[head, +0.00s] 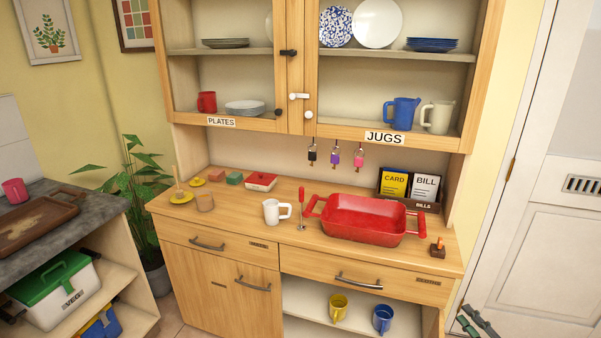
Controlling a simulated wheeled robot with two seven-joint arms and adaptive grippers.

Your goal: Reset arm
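My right gripper (466,314) shows at the bottom edge, right of centre, in front of the cabinet's right end. Only the finger part is in the frame. My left gripper is not in view. The wooden cabinet (224,232) stands ahead, with a red baking dish (362,218) and a white mug (274,211) on its counter. The gripper is apart from these things.
A white door (548,230) is at the right. Yellow (338,307) and blue (382,318) mugs stand on the open lower shelf. A blue jug (401,113) is in the upper cupboard. A side counter (60,192) with a wooden tray is at the left.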

